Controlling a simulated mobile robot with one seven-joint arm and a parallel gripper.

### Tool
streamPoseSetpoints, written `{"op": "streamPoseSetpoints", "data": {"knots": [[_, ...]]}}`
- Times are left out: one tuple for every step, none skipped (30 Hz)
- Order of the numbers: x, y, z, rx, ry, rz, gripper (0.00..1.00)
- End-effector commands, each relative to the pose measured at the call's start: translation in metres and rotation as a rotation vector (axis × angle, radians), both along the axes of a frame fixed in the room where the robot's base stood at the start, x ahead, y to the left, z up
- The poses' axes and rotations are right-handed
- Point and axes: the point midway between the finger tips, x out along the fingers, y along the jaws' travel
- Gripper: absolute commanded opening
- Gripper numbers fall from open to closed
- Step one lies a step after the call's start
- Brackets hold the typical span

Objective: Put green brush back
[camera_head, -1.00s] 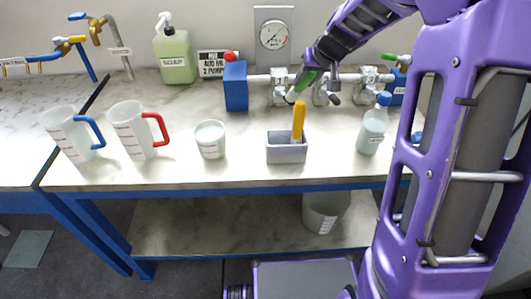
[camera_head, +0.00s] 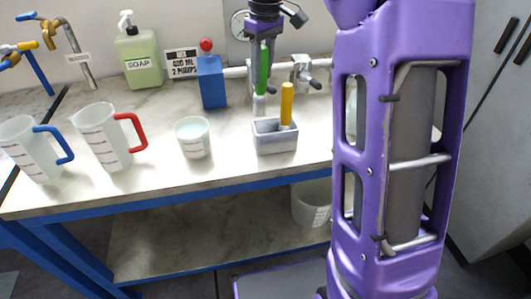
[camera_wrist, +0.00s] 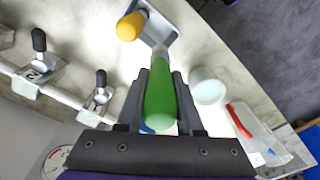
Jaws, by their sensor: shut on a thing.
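The green brush (camera_head: 264,68) is held upright by my gripper (camera_head: 264,45), its pale lower end at the left part of the small grey holder (camera_head: 275,143). In the wrist view the green handle (camera_wrist: 160,95) sits between the two fingers (camera_wrist: 160,100), and its pale end points toward the holder (camera_wrist: 172,18). I cannot tell whether the tip is inside the holder or just behind its rim. A yellow-handled brush (camera_head: 287,105) stands in the right part of the holder; its yellow end also shows in the wrist view (camera_wrist: 130,26).
A white beaker (camera_head: 192,138) stands left of the holder, with red-handled (camera_head: 105,137) and blue-handled (camera_head: 32,148) jugs further left. Behind are a soap bottle (camera_head: 138,57), a blue box with a red knob (camera_head: 211,82) and pipe valves (camera_head: 300,70). The bench front is clear.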

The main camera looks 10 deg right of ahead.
Motion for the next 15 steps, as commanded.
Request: {"op": "streamPoseSetpoints", "data": {"knots": [[-0.004,-0.003,0.000,-0.021,0.013,0.014,0.00],[-0.007,-0.004,0.002,-0.030,0.023,0.020,0.00],[-0.009,-0.006,0.003,-0.042,0.030,0.027,0.00],[-0.010,-0.007,0.001,-0.047,0.036,0.030,0.00],[-0.011,-0.008,-0.002,-0.051,0.041,0.032,0.00],[-0.012,-0.008,-0.009,-0.053,0.046,0.034,0.00],[-0.013,-0.008,-0.014,-0.053,0.046,0.034,0.00],[-0.013,-0.008,-0.020,-0.054,0.047,0.034,0.00],[-0.013,-0.008,-0.029,-0.054,0.047,0.034,0.00],[-0.013,-0.008,-0.034,-0.053,0.046,0.034,0.00],[-0.013,-0.008,-0.039,-0.053,0.046,0.034,0.00],[-0.013,-0.008,-0.045,-0.053,0.046,0.034,0.00],[-0.013,-0.008,-0.048,-0.053,0.046,0.034,0.00],[-0.012,-0.008,-0.051,-0.052,0.045,0.034,0.00],[-0.012,-0.008,-0.053,-0.053,0.043,0.034,0.00]]}}
